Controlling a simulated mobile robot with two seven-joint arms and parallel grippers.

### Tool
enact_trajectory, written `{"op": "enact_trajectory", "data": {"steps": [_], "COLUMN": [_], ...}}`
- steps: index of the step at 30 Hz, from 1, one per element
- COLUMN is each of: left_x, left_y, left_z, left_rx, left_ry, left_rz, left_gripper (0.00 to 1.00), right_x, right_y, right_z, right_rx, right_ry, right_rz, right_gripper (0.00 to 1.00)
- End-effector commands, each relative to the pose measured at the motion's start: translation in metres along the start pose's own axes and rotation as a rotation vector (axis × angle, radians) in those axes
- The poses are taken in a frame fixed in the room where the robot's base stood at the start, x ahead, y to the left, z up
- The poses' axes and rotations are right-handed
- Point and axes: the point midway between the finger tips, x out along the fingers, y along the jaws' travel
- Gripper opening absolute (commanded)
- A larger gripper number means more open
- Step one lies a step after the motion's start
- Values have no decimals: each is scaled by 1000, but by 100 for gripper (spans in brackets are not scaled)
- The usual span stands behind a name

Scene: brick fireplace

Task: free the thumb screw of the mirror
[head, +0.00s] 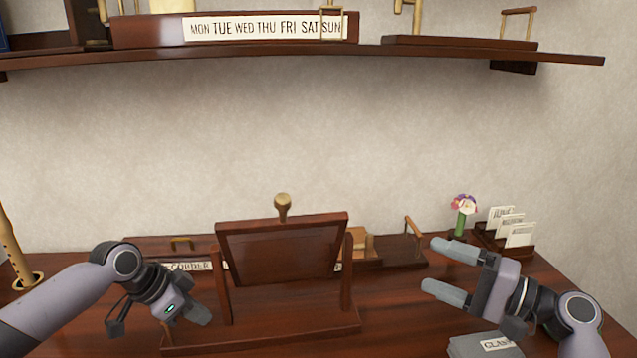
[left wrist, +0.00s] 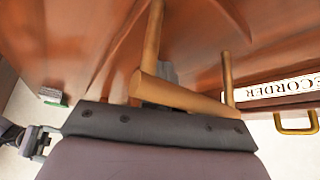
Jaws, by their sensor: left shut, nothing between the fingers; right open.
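The mirror (head: 283,248) stands on the desk in a dark wooden frame, tilted between two posts on a wooden base (head: 262,335). No reflecting face shows clearly. A brass knob (head: 283,203) shows above the frame's top edge; I cannot tell whether it is the thumb screw. No other thumb screw can be made out. My left gripper (head: 200,315) is shut and empty, low beside the left post. In the left wrist view, brown wooden bars (left wrist: 190,97) lie close in front of it. My right gripper (head: 440,268) is open and empty, to the right of the mirror.
A labelled wooden recorder box (head: 140,247) with a brass handle stands behind the mirror. A flower (head: 463,205) and a card holder (head: 510,238) stand at the right. A grey labelled item (head: 484,345) lies at the front. A wall shelf (head: 440,57) runs above.

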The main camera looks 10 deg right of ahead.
Motion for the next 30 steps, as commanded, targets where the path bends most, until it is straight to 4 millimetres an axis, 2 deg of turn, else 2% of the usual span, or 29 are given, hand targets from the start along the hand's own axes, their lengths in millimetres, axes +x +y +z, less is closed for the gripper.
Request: {"op": "enact_trajectory", "data": {"steps": [3, 18, 30], "left_x": [-12, -47, -50], "left_y": [0, 0, -1], "left_z": [-6, -30, -30], "left_rx": [-3, 1, 1], "left_ry": [-3, 5, 7], "left_rz": [0, -2, -4], "left_gripper": [0, 0, 0], "right_x": [0, 1, 1], "right_y": [-14, -51, -51], "right_z": [0, -1, -1], "right_rx": [0, 0, 0], "right_ry": [0, 0, 0], "right_rz": [-1, 0, 0], "right_gripper": [81, 81, 81]}}
